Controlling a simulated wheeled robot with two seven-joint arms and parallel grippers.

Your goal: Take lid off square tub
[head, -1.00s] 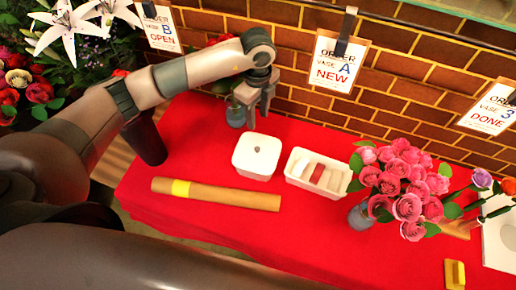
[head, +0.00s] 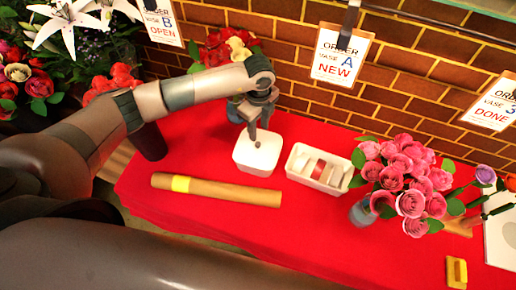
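The white square tub (head: 256,161) stands on the red table near the middle. Its lid is on, with a small grey knob (head: 257,144) in the centre. My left gripper (head: 260,127) points down above the lid, over the back part of the tub. Its two fingers look apart, with the tips close to the knob. I cannot tell whether they touch it. My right gripper is not in view.
A white divided tray (head: 319,168) stands just right of the tub. A brown paper roll with a yellow band (head: 216,191) lies in front. A vase of pink roses (head: 405,180) stands further right. The red table (head: 300,228) is clear in front.

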